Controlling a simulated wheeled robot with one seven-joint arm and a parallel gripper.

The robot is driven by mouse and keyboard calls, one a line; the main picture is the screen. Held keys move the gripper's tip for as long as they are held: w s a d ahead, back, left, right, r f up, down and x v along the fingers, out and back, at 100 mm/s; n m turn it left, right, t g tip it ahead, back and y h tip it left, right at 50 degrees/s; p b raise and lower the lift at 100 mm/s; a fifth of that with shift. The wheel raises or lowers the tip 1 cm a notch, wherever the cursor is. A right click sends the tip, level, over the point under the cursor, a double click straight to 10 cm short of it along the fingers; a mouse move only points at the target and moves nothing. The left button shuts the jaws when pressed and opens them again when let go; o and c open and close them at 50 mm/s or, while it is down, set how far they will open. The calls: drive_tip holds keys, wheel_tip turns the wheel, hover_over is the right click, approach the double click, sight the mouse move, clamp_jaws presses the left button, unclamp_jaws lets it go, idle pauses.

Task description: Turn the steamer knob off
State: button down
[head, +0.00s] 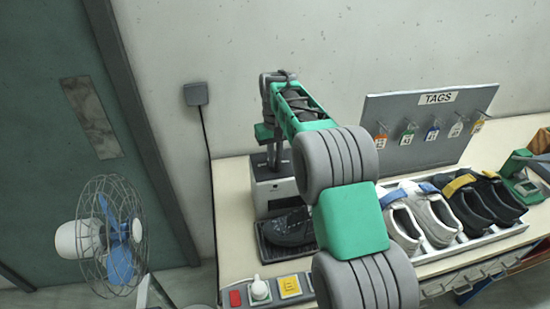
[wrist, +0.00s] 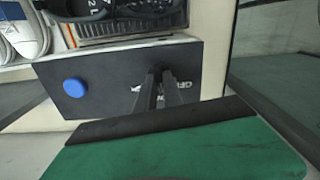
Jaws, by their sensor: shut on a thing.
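The steamer (head: 270,195) is a white and dark box against the wall in the head view, with a dark shoe (head: 288,228) on the tray at its front. In the wrist view its dark top panel (wrist: 110,72) carries a round blue button (wrist: 74,87) at the left and white lettering, partly covered. My gripper (wrist: 160,74) points down at the right part of this panel, shut on the knob beside the lettering. The fingers hide the knob, so I cannot tell its setting. In the head view my gripper (head: 272,158) is at the steamer's top.
A tray (head: 440,252) of several shoes lies to the right, below a TAGS board (head: 410,105) with hanging tags. A control strip with a red button (head: 235,298) and a yellow one (head: 289,286) runs along the table's front. A fan (head: 110,240) stands at the left.

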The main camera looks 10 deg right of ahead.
drive_tip(key=n, duration=0.5)
drive_tip(key=shift+n, duration=0.3)
drive_tip(key=n, duration=0.4)
drive_tip(key=shift+n, duration=0.4)
drive_tip(key=c, duration=1.5)
unclamp_jaws()
wheel_tip(320, 180, up, 8)
drive_tip(key=shift+f+b, duration=0.1)
drive_tip(key=shift+b, duration=0.6)
